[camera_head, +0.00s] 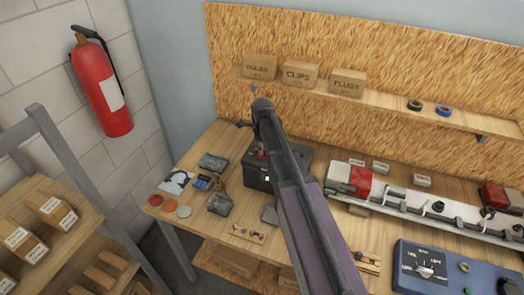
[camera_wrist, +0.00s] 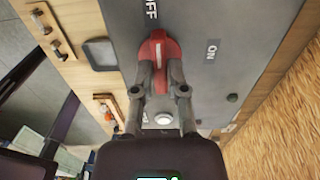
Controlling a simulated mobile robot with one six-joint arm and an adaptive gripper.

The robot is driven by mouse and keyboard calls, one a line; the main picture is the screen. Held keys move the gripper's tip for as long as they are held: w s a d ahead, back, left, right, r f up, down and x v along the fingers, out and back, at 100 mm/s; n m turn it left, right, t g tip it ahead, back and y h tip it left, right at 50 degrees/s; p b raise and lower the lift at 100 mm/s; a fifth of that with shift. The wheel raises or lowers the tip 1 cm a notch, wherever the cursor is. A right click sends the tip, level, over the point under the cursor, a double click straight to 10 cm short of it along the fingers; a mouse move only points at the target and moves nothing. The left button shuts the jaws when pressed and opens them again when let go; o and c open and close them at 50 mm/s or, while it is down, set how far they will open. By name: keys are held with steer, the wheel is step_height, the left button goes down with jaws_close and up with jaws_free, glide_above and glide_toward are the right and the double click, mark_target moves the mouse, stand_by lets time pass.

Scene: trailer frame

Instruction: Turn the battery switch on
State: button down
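The battery switch is a red rotary knob (camera_wrist: 158,42) with a white line, on a grey panel (camera_wrist: 203,20) in the wrist view. The white line runs up and down in the picture, towards the OFF label (camera_wrist: 151,9); the ON label (camera_wrist: 212,50) is to the right. My gripper (camera_wrist: 161,70) has one finger on each side of the knob, closed in against its red handle. In the head view the dark box (camera_head: 257,179) stands on the bench, with a small green spot on its front; my arm hides most of its top.
A round pale button (camera_wrist: 164,118) and a dark green round part (camera_wrist: 232,97) are on the panel. A blue panel with a dial (camera_head: 425,268) and a long light bar (camera_head: 440,210) lie right of my arm. A shelf with boxes (camera_head: 300,74) is behind.

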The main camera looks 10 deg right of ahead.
stand_by(0.5)
steer(key=shift+m, duration=2.6)
steer(key=c, duration=0.6)
jaws_free()
steer(key=shift+r, duration=0.1)
steer(key=shift+r+p, duration=2.95)
steer(key=shift+p, duration=0.1)
